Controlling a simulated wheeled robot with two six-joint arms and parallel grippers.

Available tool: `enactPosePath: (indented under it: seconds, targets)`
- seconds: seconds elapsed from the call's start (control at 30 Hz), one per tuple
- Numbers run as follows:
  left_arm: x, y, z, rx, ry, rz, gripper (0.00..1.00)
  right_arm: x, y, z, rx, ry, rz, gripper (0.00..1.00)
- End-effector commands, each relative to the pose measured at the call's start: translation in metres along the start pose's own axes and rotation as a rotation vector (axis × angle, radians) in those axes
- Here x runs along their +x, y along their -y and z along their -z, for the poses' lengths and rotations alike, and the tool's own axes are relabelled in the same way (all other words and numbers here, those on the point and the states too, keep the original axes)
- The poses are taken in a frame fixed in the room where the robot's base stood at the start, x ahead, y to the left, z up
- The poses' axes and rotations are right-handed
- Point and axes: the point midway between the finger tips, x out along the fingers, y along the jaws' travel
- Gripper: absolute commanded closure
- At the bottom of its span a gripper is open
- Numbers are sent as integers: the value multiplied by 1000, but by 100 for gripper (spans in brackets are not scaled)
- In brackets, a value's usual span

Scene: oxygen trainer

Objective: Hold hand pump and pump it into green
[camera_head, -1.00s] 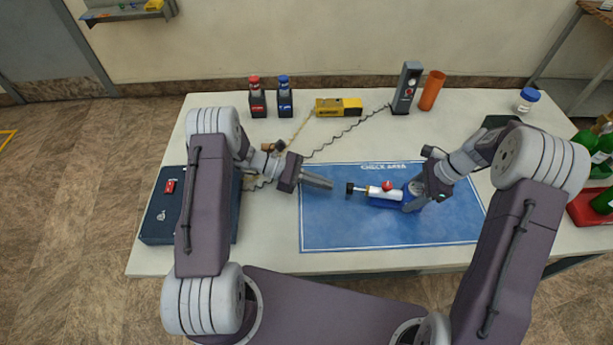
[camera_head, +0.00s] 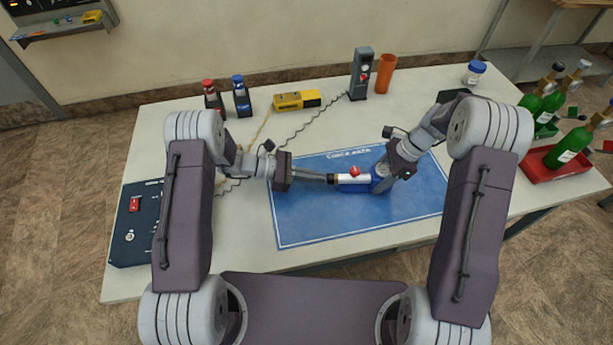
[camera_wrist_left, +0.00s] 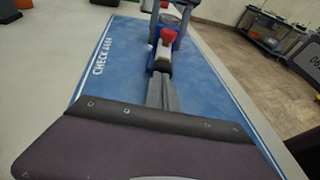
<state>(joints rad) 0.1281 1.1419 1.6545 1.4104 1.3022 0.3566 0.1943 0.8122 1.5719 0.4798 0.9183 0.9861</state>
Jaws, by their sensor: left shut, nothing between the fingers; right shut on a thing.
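The hand pump (camera_head: 354,179) lies over the blue check-area mat (camera_head: 318,222), with a white barrel, a red part on top and a blue body toward the right. My right gripper (camera_head: 386,178) is shut on the pump's blue end. My left gripper (camera_head: 330,179) is shut with nothing between its fingers, its tips at the pump's left end, where they hide the black handle. In the left wrist view the pump (camera_wrist_left: 165,50) is straight ahead of my left fingers (camera_wrist_left: 161,82), which appear to touch its dark end. I cannot read any gauge face.
A blue case (camera_head: 138,222) stands at the left. A red and a blue bottle (camera_head: 242,98), a yellow device (camera_head: 297,101), a dark upright meter (camera_head: 361,74) and an orange cup (camera_head: 385,73) stand along the back. Green bottles and a red tray (camera_head: 562,163) are at the right.

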Motion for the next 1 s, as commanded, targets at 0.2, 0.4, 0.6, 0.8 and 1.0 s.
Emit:
enactPosePath:
  seconds: [0.2, 0.4, 0.6, 0.8, 1.0]
  targets:
    - [2, 2, -1, -1, 4, 7, 100, 2, -1, -4, -1, 8, -5, 100]
    - [-10, 1, 3, -1, 3, 4, 100, 2, -1, -5, -1, 10, -6, 100]
    - [-56, -1, 12, 0, 0, -4, 100, 2, -1, -4, 0, 8, -5, 100]
    - [-103, -1, 12, 1, -1, -3, 100, 2, -1, -3, 0, 6, -4, 100]
    - [-131, -1, 12, 0, 0, 0, 100, 1, 0, -3, 0, 5, -3, 100]
